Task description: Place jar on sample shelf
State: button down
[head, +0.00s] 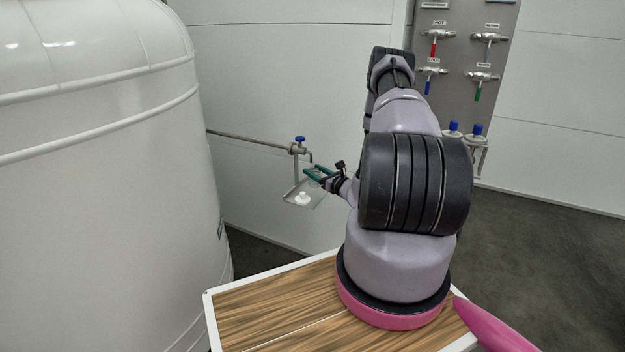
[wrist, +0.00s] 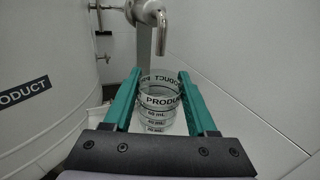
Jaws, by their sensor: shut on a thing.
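My gripper (wrist: 160,90) is closed around a clear jar (wrist: 158,112) marked PRODUCT with mL lines; a green finger is on each side of it. The jar looks upright and open at the top. In the head view my gripper (head: 319,174) is by the tap, above a small metal tray; the jar is hard to make out there. The spout (wrist: 161,32) is above and beyond the jar. At the right, a small shelf (head: 482,146) carries blue-capped jars (head: 476,131). I cannot tell whether this is the sample shelf.
A tap with a blue handle (head: 299,140) ends a pipe from the large white tank (head: 110,190). The small tray (head: 316,201) under it holds a white lid-like piece (head: 302,199). A valve panel (head: 462,55) hangs behind my arm. The floor at right is clear.

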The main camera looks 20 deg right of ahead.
jog(key=shift+w+a, duration=0.15)
jog(key=shift+w, duration=0.15)
jog(key=shift+w+a, duration=0.2)
jog(key=shift+w, duration=0.3)
notch_tip(320, 180, down, 4)
jog(key=shift+s+d+r, duration=0.1)
jog(key=shift+s+r, duration=0.05)
jog(key=shift+r, duration=0.05)
jog(key=shift+c, duration=1)
grip_release()
jog(key=shift+f, duration=0.1)
